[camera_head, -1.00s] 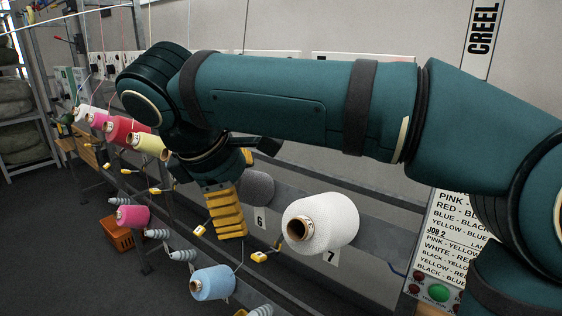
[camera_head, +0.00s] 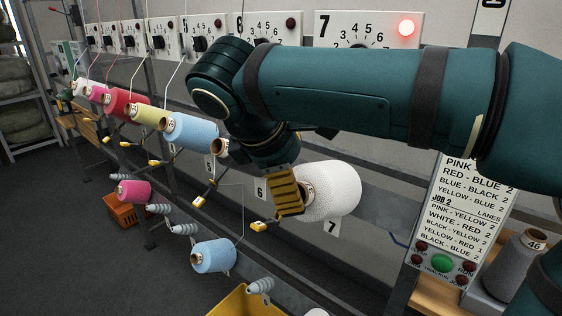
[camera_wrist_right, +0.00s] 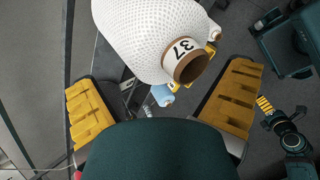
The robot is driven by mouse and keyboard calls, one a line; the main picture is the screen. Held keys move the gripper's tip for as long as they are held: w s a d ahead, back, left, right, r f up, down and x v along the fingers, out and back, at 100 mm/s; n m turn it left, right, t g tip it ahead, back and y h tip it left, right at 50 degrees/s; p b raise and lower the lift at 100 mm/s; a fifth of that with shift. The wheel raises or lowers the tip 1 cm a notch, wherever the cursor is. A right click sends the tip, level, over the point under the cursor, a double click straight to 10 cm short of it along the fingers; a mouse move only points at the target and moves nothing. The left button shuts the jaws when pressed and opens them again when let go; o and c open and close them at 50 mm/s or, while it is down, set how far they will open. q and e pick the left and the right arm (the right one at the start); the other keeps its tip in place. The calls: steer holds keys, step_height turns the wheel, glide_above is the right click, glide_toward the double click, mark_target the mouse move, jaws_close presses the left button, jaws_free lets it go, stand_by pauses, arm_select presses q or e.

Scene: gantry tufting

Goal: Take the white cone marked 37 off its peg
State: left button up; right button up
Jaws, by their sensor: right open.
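The peg is hidden inside the cone. A small teal arm with a yellow-fingered gripper (camera_wrist_right: 266,105), apparently my left, shows at the right.
A light blue cone (camera_head: 190,133) and several others stand in a row to the left. Another blue cone (camera_head: 213,256) hangs lower. A yellow bin (camera_head: 238,301) is below. A sign board (camera_head: 465,210) and grey cone 46 (camera_head: 512,265) are at the right.

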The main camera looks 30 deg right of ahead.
steer(key=shift+x, duration=1.35)
steer(key=c, duration=1.1)
steer(key=shift+c, duration=0.2)
steer(key=shift+a+r, duration=0.15)
steer(key=shift+r, duration=0.15)
steer(key=shift+s+a+r+p, duration=0.15)
steer(key=shift+a+r+p, duration=0.1)
steer(key=shift+p, duration=0.1)
steer(key=shift+c, duration=0.2)
